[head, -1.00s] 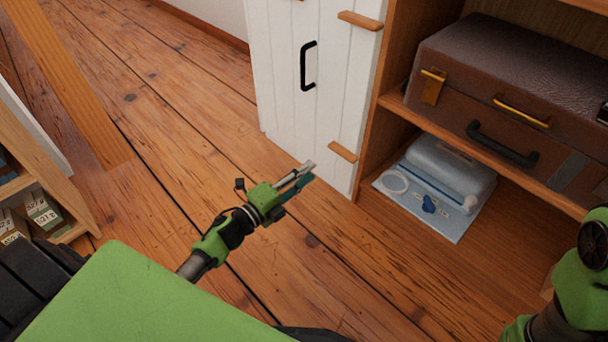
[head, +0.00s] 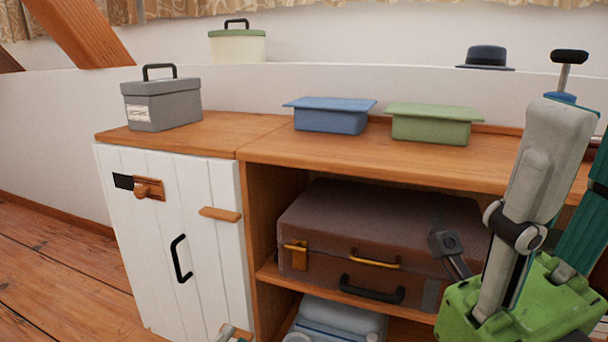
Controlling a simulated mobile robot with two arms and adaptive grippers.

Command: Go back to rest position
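My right gripper (head: 562,175) is large and close at the right of the head view, pointing upward. Its green body, a grey finger and part of a teal finger show. The picture edge cuts off part of it, so I cannot tell whether it is open or shut. Of my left gripper (head: 235,333), only a small tip shows at the bottom edge, in front of the white cabinet. Its fingers are mostly out of the picture.
A white cabinet (head: 155,240) joins a wooden shelf unit (head: 375,160). Its top bears a grey box (head: 160,105), a blue box (head: 330,120) and a green box (head: 430,127). A brown suitcase (head: 340,225) lies inside. Floor (head: 50,270) at the left is clear.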

